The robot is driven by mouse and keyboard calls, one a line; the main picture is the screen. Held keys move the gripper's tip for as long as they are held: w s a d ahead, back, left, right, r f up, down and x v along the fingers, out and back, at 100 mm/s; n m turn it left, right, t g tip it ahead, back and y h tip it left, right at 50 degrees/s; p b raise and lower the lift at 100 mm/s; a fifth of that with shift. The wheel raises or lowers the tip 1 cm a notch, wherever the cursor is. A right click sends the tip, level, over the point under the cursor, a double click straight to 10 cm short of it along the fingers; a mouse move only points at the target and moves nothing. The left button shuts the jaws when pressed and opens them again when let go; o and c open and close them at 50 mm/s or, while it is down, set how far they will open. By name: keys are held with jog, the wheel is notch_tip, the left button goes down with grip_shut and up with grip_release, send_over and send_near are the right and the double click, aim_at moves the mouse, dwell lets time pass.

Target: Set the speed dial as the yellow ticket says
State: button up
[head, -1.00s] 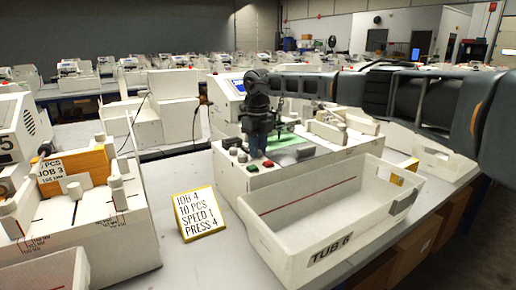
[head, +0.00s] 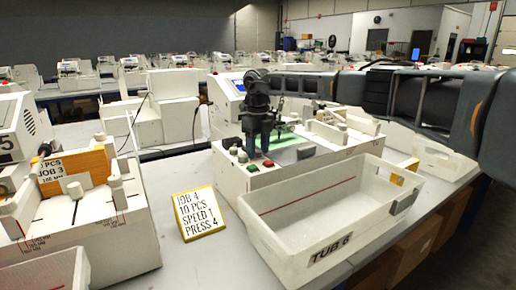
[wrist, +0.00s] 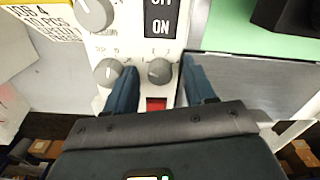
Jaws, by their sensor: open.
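The yellow-edged ticket (head: 200,213) stands tilted on the table left of the tub and reads JOB 4, 10 PCS, SPEED 1, PRESS 4. The plotter's white panel holds a large grey knob (wrist: 95,12) and two smaller grey dials, a left one (wrist: 107,72) and a right one (wrist: 158,71). Their labels are too blurred or covered to tell which is speed. My gripper (wrist: 162,88) is open over the panel, with its fingers on either side of the right dial. The left finger is close beside the left dial. I cannot tell whether either finger touches a dial.
A red button (wrist: 156,104) lies between my fingers, nearer my palm, and an OFF/ON switch (wrist: 161,18) lies beyond the dials. The white TUB 6 (head: 290,232) stands in front of the plotter. Another machine (head: 90,240) is at left.

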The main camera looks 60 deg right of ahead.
aim_at(258, 151)
jog(key=shift+r+b, duration=0.45)
jog(key=shift+r, duration=3.5)
